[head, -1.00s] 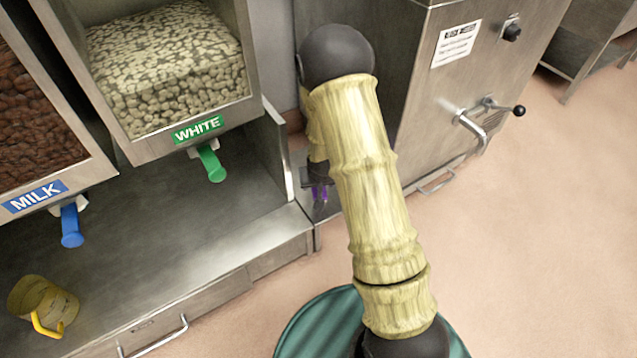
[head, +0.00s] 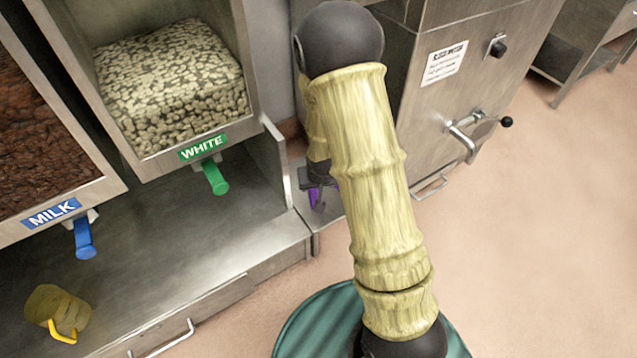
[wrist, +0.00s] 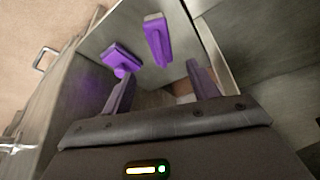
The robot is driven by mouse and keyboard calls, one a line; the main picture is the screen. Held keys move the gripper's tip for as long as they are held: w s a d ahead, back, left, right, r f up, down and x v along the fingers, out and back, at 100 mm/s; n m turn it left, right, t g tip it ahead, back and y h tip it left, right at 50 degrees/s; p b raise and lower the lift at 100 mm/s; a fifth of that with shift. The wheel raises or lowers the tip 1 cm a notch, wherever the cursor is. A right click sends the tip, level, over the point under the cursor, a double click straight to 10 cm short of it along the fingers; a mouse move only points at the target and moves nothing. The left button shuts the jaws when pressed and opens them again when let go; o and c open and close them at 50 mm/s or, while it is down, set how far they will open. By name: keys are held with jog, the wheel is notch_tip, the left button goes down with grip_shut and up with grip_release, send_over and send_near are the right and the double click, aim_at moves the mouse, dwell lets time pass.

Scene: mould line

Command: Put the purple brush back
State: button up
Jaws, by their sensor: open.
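In the wrist view my gripper (wrist: 158,76) is open, its two dark purple-tinted fingers apart with nothing held between the tips. Beyond the tips are two purple pieces over a steel surface. One is a long block (wrist: 157,40), ahead of the gap. The other is a wide head on a short neck (wrist: 122,60), close to the left fingertip. I cannot tell which is the purple brush or whether either touches a finger. In the head view my gripper (head: 312,183) is mostly hidden behind my arm, with a bit of purple (head: 316,198) at it, above a narrow steel ledge.
Left of the gripper stands a steel dispenser with a green WHITE lever (head: 215,178) and a blue MILK lever (head: 85,238). A yellowish jug (head: 57,310) sits on its counter. A steel cabinet (head: 440,110) with a protruding handle stands to the right. Open floor lies front right.

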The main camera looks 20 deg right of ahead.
jog(key=s+r+g, duration=0.2)
jog(key=s+r, duration=1.3)
jog(key=shift+s+d+r+n, duration=0.3)
jog(key=shift+d+n, duration=0.05)
jog(key=shift+n, duration=0.05)
jog(key=w+r+p+v, duration=0.1)
jog(key=w+p+v, duration=0.3)
jog(key=p+v, duration=1.3)
jog(key=w+d+r+p+v, duration=0.1)
jog(key=w+p+v, duration=0.3)
jog(key=p+v, duration=1.4)
jog(key=w+p+v, duration=0.4)
jog(key=p+v, duration=1.4)
jog(key=p, duration=0.1)
jog(key=shift+d+r+p, duration=0.4)
jog(key=shift+r, duration=0.2)
